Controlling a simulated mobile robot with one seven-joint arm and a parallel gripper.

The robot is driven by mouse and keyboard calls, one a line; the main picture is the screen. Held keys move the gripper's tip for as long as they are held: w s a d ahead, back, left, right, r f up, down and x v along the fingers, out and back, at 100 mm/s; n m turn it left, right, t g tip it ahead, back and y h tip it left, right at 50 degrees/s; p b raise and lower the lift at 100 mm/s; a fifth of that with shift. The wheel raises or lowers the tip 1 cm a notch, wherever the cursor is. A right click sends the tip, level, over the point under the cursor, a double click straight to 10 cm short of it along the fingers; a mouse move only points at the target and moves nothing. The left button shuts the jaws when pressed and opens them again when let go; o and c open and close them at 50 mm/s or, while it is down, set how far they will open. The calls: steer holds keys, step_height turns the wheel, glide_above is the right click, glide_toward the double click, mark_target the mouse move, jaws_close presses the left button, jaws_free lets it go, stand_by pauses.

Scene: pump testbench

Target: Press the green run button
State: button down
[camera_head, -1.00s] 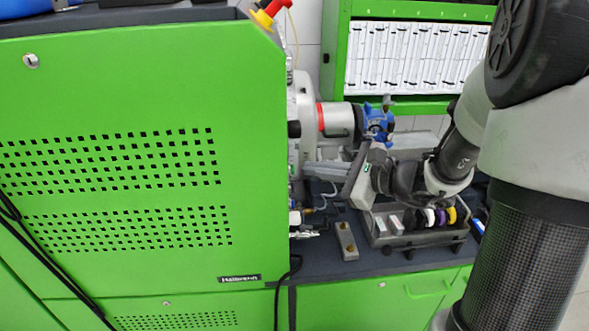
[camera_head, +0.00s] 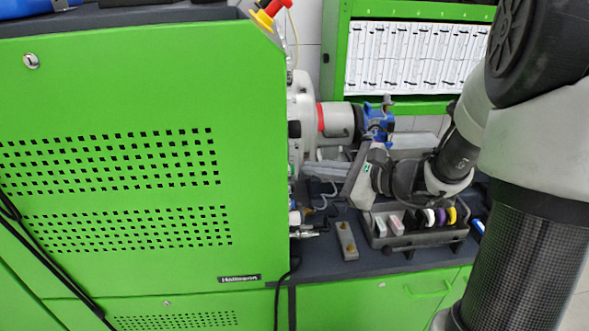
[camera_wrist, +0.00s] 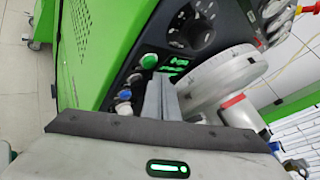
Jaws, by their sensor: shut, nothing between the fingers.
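The green run button (camera_wrist: 149,61) is round and sits on the dark control panel in the wrist view, beside a lit green display. My gripper (camera_wrist: 163,80) is shut and empty. Its grey fingertips show just below and right of the button in that view; I cannot tell whether they touch the panel. In the head view, my gripper (camera_head: 357,188) is beside the right end of the green bench housing. The green button and its panel are hidden in that view.
A black dial (camera_wrist: 190,30) and a blue knob (camera_wrist: 125,95) sit on the same panel. The large white pump part (camera_wrist: 215,82) is close right of my fingers. A grey tray (camera_head: 418,238) with small coloured parts stands on the dark bench top below my gripper.

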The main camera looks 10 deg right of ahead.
steer(key=shift+a, duration=0.45)
